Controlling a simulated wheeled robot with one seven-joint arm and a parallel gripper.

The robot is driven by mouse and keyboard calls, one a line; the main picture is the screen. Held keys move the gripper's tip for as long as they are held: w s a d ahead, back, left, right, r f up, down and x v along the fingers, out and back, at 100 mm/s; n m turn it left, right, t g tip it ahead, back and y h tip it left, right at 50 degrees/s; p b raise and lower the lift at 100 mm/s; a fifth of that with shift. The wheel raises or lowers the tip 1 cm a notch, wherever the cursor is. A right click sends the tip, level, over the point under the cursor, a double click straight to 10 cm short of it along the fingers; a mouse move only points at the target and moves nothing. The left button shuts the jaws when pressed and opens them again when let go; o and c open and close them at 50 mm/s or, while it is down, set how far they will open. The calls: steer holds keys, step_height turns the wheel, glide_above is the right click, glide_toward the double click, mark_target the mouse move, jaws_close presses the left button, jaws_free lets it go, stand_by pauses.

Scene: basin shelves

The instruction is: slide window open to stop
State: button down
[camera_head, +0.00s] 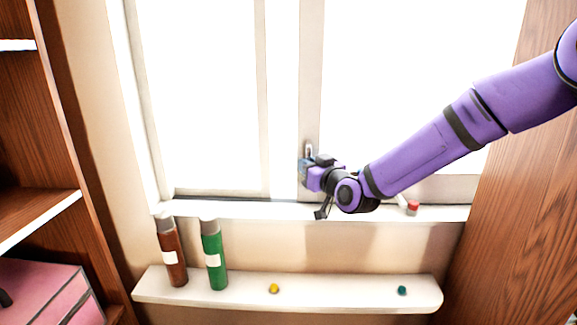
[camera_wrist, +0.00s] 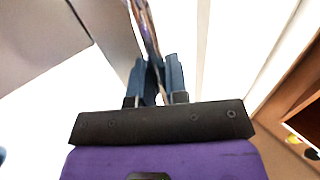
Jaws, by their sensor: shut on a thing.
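The window has pale frames and bright white panes in the head view. Its sash (camera_head: 311,70) has an upright stile that carries a metal handle (camera_head: 309,148). A narrow bright strip lies between this stile and the upright of the left pane (camera_head: 262,100). My gripper (camera_head: 304,168) is at the lower part of the stile, shut on the handle. In the wrist view, the two blue fingers of my gripper (camera_wrist: 157,75) close around the shiny handle (camera_wrist: 148,35). The handle's lower part is hidden by my gripper.
Below the sill (camera_head: 240,209), a white shelf (camera_head: 340,293) holds a brown bottle (camera_head: 173,258), a green bottle (camera_head: 213,255), a yellow knob-like item (camera_head: 273,288) and a teal one (camera_head: 402,290). A red-topped item (camera_head: 412,207) is on the sill. Wooden cabinets flank both sides.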

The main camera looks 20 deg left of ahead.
steer(key=shift+d, duration=0.2)
steer(key=c, duration=1.1)
jaws_free()
steer(key=shift+c, duration=0.2)
steer(key=shift+d, duration=0.1)
steer(key=v, duration=1)
steer(key=shift+s+d, duration=0.2)
steer(key=shift+d, duration=0.05)
